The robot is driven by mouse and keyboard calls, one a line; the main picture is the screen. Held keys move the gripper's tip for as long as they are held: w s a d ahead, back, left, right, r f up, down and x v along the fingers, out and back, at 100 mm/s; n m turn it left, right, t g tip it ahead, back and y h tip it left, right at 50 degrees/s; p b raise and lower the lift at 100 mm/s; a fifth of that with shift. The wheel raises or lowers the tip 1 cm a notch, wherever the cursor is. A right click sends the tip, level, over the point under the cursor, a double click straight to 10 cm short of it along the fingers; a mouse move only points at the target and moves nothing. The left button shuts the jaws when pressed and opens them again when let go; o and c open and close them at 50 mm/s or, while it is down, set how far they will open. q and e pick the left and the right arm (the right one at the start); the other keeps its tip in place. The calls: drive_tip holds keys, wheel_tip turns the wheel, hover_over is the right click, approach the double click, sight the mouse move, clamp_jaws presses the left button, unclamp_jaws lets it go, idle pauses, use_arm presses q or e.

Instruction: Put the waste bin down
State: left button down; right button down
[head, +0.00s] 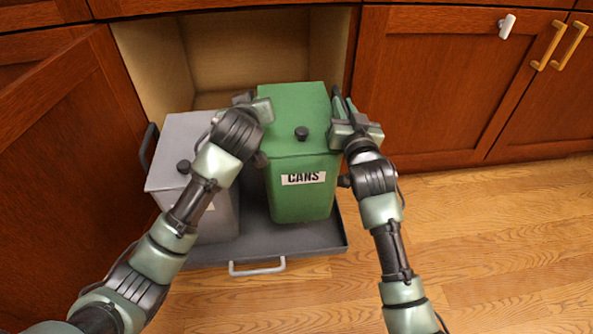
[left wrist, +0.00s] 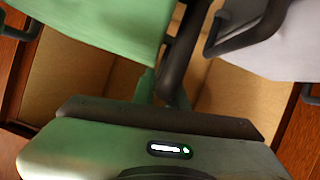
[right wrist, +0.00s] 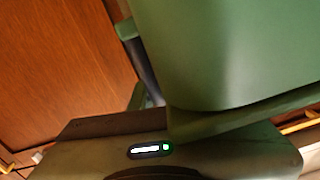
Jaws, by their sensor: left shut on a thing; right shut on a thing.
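A green waste bin (head: 300,195) with a lid, a black knob and a "CANS" label stands upright over the right half of the grey pull-out tray (head: 338,240). I cannot tell whether its base touches the tray. My left gripper (head: 246,102) is shut at the bin's left side, on a dark handle (left wrist: 184,50) in the left wrist view. My right gripper (head: 343,110) is shut at its right side; the grip there is mostly hidden. The bin's green wall fills much of the right wrist view (right wrist: 230,50).
A grey bin (head: 178,135) with dark side handles stands on the tray's left half, close to the green bin and partly behind my left arm. The tray has a pale front handle (head: 257,270). The open cabinet (head: 255,50) lies behind. Wooden floor (head: 480,240) is clear at right.

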use_arm(q)
drive_tip(key=shift+d+r, duration=0.1)
drive_tip(key=shift+d, duration=0.05)
use_arm(e)
drive_tip(key=shift+a+r, duration=0.1)
drive_tip(key=shift+r, duration=0.1)
